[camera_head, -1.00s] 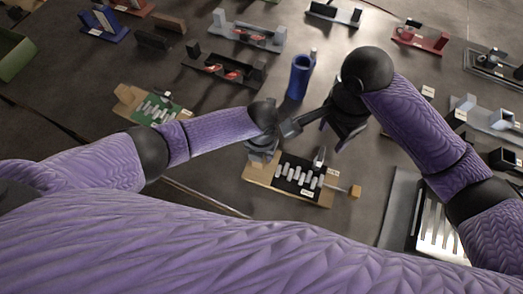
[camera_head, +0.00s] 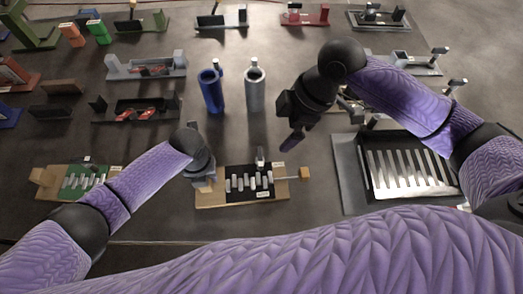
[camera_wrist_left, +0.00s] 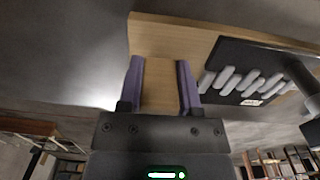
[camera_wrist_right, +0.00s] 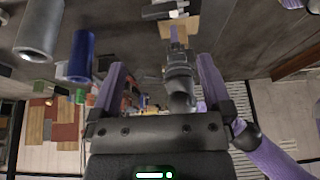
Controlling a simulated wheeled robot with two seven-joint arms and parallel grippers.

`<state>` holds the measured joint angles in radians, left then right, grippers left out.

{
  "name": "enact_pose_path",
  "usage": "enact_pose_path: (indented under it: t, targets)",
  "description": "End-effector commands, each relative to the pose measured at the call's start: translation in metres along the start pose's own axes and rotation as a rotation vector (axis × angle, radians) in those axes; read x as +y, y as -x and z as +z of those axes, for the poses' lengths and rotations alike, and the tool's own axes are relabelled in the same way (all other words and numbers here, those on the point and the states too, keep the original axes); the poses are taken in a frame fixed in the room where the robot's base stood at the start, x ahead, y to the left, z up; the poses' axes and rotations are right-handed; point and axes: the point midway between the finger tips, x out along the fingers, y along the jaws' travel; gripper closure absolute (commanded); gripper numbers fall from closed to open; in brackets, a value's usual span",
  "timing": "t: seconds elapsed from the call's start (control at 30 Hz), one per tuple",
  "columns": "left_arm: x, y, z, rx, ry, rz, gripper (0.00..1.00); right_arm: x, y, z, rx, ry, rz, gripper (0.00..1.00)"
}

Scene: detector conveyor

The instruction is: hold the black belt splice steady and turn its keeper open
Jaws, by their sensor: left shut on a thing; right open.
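The black belt splice (camera_head: 236,186) has a black panel with a row of grey pegs on a wooden base (camera_head: 240,203). It lies at lower centre in the head view, and its panel shows in the left wrist view (camera_wrist_left: 250,58). My left gripper (camera_head: 204,178) is shut on the base's left end, with wood between its fingers (camera_wrist_left: 160,80). A small upright grey piece (camera_head: 261,155), perhaps the keeper, stands at the panel's far edge. A wooden knob (camera_head: 305,173) sticks out on the right. My right gripper (camera_head: 290,141) is open and empty, above and beyond the splice's right side.
A blue tube (camera_head: 211,92) and a grey tube (camera_head: 255,90) stand behind the splice. A green board (camera_head: 88,182) with pegs lies to the left. A slotted tray (camera_head: 348,185) stands to the right. Several other fixtures fill the back.

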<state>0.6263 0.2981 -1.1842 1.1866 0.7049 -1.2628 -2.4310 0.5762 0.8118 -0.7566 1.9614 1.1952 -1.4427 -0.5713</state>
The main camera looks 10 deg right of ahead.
Motion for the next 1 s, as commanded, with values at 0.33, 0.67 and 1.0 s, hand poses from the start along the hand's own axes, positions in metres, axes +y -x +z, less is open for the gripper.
enact_pose_path:
  t: [0.33, 0.67, 1.0]
  targets:
    - [0.0, 0.0, 0.0, -0.001, 0.0, -0.001, 1.0, -0.001, -0.066, 0.0, 0.007, 0.048, -0.004, 0.0]
    - [0.0, 0.0, 0.0, -0.001, 0.0, -0.001, 1.0, 0.0, -0.118, 0.0, 0.006, 0.049, 0.0, 0.0]
    - [0.0, 0.0, 0.0, -0.001, 0.0, -0.001, 1.0, 0.0, -0.119, 0.0, 0.006, 0.049, 0.001, 0.19]
